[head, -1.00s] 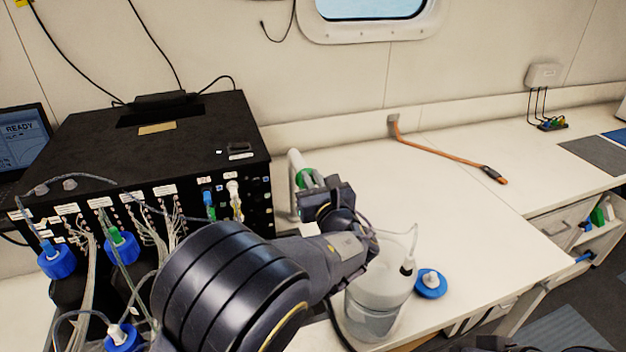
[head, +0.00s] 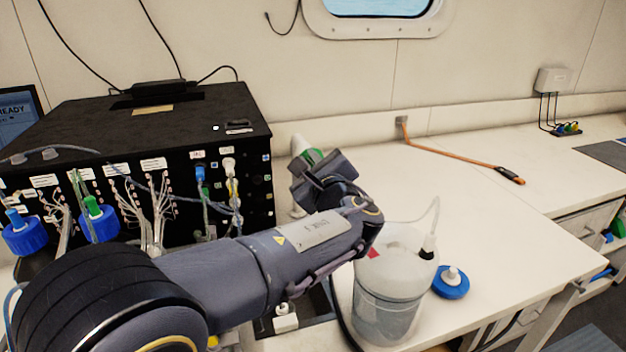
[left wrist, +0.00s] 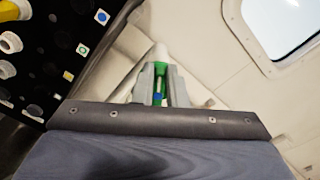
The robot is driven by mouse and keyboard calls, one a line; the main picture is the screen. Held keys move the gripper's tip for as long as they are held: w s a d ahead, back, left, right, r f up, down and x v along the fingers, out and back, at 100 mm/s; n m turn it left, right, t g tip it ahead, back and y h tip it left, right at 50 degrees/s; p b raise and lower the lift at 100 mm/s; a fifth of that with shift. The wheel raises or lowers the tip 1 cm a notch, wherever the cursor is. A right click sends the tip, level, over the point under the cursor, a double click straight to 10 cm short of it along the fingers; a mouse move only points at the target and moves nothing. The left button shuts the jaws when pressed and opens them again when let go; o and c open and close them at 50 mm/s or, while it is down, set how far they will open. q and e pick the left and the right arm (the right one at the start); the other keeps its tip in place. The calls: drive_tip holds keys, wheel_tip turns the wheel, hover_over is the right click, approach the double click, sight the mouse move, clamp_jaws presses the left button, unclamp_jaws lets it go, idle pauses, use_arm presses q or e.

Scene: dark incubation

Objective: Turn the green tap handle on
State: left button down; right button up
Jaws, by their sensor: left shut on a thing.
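The green tap handle (head: 314,156) is on a pale tap (head: 298,146) that stands behind my left gripper, beside the right side of the black instrument box. My left gripper (head: 309,166) is at the handle, and its body hides much of the tap. In the left wrist view, the two grey fingers (left wrist: 160,88) are closed around the green handle (left wrist: 160,70), with a small blue spot low between them. How far the handle is turned cannot be told. My right gripper is not in view.
The black box (head: 150,125) with tubes and cables fills the left. A clear container (head: 390,305) with a tube stands near the bench front, with a blue cap (head: 451,284) beside it. An orange strap (head: 455,155) lies at the back. The bench between is clear.

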use_arm(q)
drive_tip(key=shift+s+a+f+n+b, duration=0.1)
drive_tip(key=shift+f+n+b, duration=0.05)
drive_tip(key=shift+n+b, duration=0.45)
drive_tip(key=shift+a+f+n+b, duration=0.1)
drive_tip(key=shift+n+b, duration=0.4)
drive_tip(key=shift+b, duration=0.2)
drive_tip(key=c, duration=1.5)
unclamp_jaws()
drive_tip(key=shift+r, duration=0.1)
drive_tip(key=shift+o, duration=0.2)
drive_tip(key=b+v, duration=0.1)
drive_tip(key=v, duration=0.6)
drive_tip(key=shift+s+d, duration=0.15)
drive_tip(key=shift+s, duration=0.2)
